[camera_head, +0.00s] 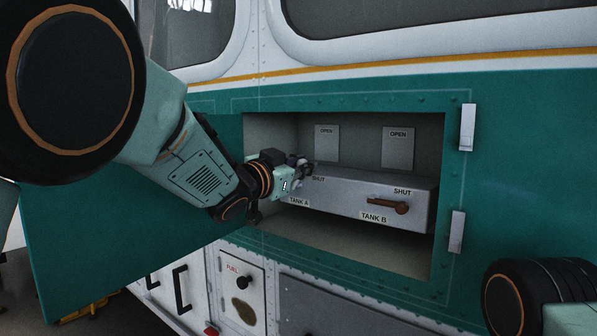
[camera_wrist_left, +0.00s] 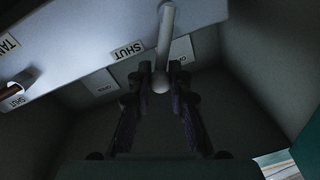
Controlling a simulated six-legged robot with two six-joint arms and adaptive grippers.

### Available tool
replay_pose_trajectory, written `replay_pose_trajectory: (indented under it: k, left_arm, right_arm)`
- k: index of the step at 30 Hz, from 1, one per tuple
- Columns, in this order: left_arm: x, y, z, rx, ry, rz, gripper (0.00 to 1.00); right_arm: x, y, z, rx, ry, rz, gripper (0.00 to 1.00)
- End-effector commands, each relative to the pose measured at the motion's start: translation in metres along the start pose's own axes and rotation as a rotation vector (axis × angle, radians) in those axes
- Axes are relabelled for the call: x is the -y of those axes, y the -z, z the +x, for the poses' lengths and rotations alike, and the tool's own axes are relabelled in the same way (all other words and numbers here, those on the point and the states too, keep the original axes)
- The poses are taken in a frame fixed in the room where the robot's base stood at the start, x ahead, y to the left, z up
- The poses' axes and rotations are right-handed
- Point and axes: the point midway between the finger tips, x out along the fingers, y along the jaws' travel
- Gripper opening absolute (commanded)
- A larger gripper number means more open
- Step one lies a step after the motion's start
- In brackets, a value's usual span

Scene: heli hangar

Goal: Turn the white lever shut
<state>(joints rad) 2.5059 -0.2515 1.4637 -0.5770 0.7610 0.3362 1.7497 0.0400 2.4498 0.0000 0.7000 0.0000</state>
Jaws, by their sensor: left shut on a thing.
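The white lever (camera_wrist_left: 165,40) shows in the left wrist view as a pale rod with a rounded end, beside a SHUT label (camera_wrist_left: 127,50). My left gripper (camera_wrist_left: 161,76) has its two dark fingers on either side of the lever near that end and is shut on it. In the head view my left gripper (camera_head: 303,166) is at the left end of the grey valve box (camera_head: 340,193), above the TANK A label (camera_head: 299,202). The gripper hides the lever in that view. My right gripper is not in view.
A brown lever (camera_head: 388,205) lies about level above the TANK B label (camera_head: 374,217). Two OPEN plates stand at the recess back, one (camera_head: 398,148) at right. The recess frame (camera_head: 452,190) surrounds the box. An open green door (camera_head: 110,240) hangs at left behind my arm.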

Motion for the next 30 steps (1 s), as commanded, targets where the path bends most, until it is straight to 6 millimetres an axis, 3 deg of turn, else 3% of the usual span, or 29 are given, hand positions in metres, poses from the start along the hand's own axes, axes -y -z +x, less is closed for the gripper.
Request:
replay_pose_trajectory:
  k: [8, 9, 16, 26, 30]
  left_arm:
    - [0.0, 0.0, 0.0, 0.003, -0.001, 0.0, 0.0]
    - [0.0, 0.0, 0.0, 0.004, -0.001, 0.0, 0.22]
    - [0.0, 0.0, 0.0, 0.003, -0.001, -0.001, 0.41]
    - [0.0, 0.0, -0.001, 0.003, -0.001, -0.001, 0.42]
    - [0.001, 0.0, -0.011, 0.003, 0.0, -0.002, 0.42]
  right_arm:
    - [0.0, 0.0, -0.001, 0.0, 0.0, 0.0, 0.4]
    - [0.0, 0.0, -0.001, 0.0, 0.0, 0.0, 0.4]
    - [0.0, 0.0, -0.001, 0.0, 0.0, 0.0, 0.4]
    - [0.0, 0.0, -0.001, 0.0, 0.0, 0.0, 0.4]
    - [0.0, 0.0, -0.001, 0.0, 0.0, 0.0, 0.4]
